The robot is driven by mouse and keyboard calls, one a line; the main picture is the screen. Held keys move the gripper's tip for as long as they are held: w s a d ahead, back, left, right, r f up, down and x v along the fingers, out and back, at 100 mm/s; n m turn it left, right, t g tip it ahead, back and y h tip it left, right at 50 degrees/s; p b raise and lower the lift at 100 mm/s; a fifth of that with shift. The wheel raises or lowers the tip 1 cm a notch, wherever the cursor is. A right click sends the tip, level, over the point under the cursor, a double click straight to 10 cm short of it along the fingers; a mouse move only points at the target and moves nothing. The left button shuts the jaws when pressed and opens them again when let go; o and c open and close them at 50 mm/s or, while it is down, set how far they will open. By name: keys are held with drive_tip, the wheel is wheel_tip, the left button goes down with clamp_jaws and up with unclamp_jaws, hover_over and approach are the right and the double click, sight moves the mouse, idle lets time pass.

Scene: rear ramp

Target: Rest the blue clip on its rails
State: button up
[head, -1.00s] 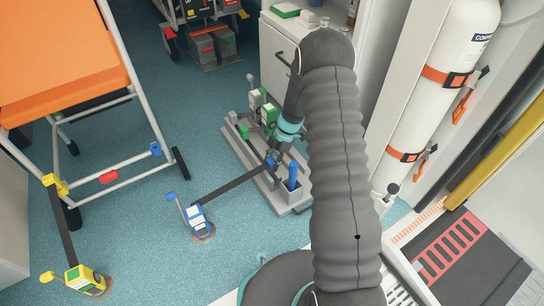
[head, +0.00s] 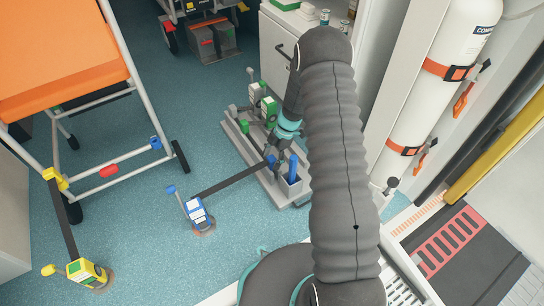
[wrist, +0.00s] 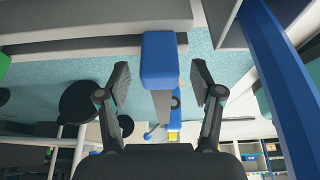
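The blue clip (wrist: 161,62) is in the middle of the wrist view, between the fingers of my gripper (wrist: 162,84). The fingers are apart, with a gap on each side of the clip. In the head view the clip (head: 271,160) shows as a small blue patch beside my gripper (head: 280,153), at the grey holder tray (head: 288,202). A dark strap (head: 234,181) runs from it to the blue reel (head: 197,211) on the floor. Grey bars (wrist: 90,47) lie by the clip in the wrist view; I cannot tell whether it bears on the rails.
A blue upright (head: 291,170) stands at the tray's near end, and shows large at right in the wrist view (wrist: 280,85). Green clips (head: 269,108) stand at the far end. An orange stretcher (head: 60,55) and a yellow reel (head: 87,272) are left. Floor between is open.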

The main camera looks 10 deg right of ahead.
drive_tip(key=v, duration=1.2)
drive_tip(key=s+m+g, duration=0.1)
drive_tip(key=s+m, duration=0.4)
drive_tip(key=m, duration=0.5)
drive_tip(key=s+a+r+m+t+h+p, duration=0.1)
drive_tip(key=s+r+m+t+p, duration=0.1)
drive_tip(key=s+r, duration=0.7)
drive_tip(key=s+a+r+m+t+h+p, duration=0.2)
drive_tip(key=s+r+m+p, duration=0.3)
drive_tip(key=r, duration=1.3)
drive_tip(key=s+a+r+m+t+h+p, duration=0.1)
drive_tip(key=s+r+m+t+p, duration=0.2)
drive_tip(key=s+r, duration=1)
drive_tip(key=shift+a+r+m+t+p, duration=0.3)
drive_tip(key=shift+m+t, duration=0.2)
drive_tip(key=shift+m, duration=0.3)
